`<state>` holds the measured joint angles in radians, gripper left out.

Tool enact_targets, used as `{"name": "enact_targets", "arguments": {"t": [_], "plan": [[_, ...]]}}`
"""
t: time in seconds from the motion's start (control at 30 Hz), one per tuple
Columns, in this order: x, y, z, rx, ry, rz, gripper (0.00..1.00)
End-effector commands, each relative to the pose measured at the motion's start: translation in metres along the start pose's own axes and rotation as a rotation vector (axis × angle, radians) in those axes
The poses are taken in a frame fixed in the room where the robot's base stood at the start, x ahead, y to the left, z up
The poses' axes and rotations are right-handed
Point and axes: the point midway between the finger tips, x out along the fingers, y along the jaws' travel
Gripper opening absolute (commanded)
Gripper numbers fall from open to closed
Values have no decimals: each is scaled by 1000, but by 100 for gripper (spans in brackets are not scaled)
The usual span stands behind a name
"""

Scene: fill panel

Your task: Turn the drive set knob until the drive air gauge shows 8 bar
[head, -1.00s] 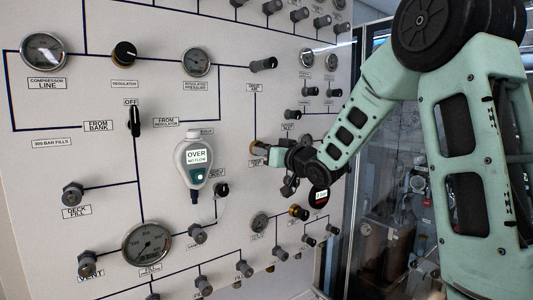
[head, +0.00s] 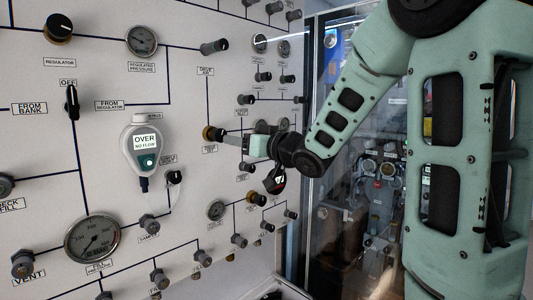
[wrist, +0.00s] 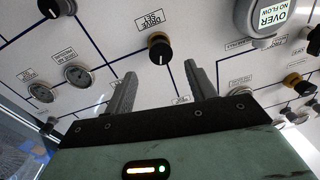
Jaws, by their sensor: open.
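The drive set knob (head: 210,133) is dark with a brass collar, on the panel above its label. In the wrist view, the drive set knob (wrist: 159,46) shows a white pointer mark and lies just beyond the fingertips, roughly centred between them. My gripper (wrist: 161,72) is open and empty. In the head view, my gripper (head: 228,136) points at the panel from the right, its fingers close to the knob; contact cannot be told. The drive air gauge (wrist: 78,75) is a small round dial left of the fingers in the wrist view. Its needle is too small to read.
A handheld meter (head: 142,148) reading OVER, NO FLOW hangs left of the knob. A regulator knob (head: 58,28), a large gauge (head: 92,238) and several valve knobs stick out from the panel. A glass-fronted cabinet (head: 360,190) stands behind my arm.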

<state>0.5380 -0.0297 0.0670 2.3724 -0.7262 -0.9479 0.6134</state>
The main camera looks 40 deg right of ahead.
Motion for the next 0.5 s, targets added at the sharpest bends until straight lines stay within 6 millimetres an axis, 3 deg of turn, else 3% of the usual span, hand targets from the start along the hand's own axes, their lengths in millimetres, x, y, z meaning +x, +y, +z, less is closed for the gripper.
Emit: {"name": "enact_targets", "arguments": {"t": [0.2,0.5], "plan": [[-50,0,1,-2,3,2,55],[-82,0,0,0,0,1,55]]}}
